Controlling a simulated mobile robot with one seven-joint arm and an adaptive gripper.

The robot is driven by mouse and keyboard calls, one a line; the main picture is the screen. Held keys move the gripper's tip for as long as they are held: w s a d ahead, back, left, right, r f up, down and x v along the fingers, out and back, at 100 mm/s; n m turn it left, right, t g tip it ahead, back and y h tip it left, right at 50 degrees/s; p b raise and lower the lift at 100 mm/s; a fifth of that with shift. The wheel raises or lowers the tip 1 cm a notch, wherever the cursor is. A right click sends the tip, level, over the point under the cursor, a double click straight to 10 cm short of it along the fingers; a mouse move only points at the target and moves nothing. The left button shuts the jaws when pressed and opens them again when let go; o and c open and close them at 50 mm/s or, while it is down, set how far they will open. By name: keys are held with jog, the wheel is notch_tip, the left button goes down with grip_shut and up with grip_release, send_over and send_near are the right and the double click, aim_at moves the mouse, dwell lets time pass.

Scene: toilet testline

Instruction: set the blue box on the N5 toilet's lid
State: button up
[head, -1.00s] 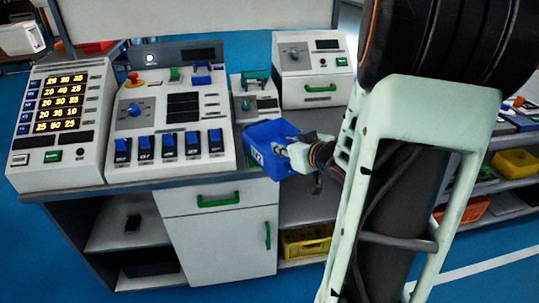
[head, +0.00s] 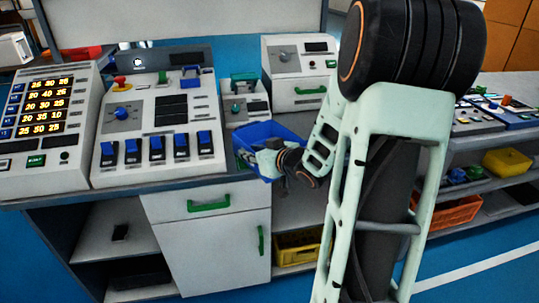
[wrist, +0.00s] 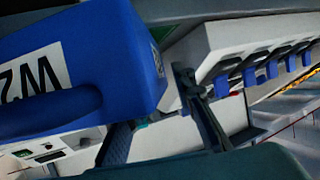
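The blue box (head: 262,130) is an open-topped bin with a white label. In the head view it is at the front edge of the workbench, and my gripper (head: 279,165) is at its near side. The box looks held, but the contact is partly hidden. In the wrist view the box (wrist: 135,60) fills the upper left, close to the camera, with its label upside down. A dark gripper finger (wrist: 203,108) shows to its right; the other finger is hidden. I cannot make out the N5 toilet or its lid in these views.
The workbench carries a control panel with blue switches (head: 158,148), a lit display unit (head: 42,110) and a white device (head: 303,75). Below are a drawer with a green handle (head: 208,205) and a yellow bin (head: 299,248). Blue floor is open at the lower right.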

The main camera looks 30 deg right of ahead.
jog(key=shift+x, duration=1.1)
grip_shut()
jog(key=shift+r, duration=0.15)
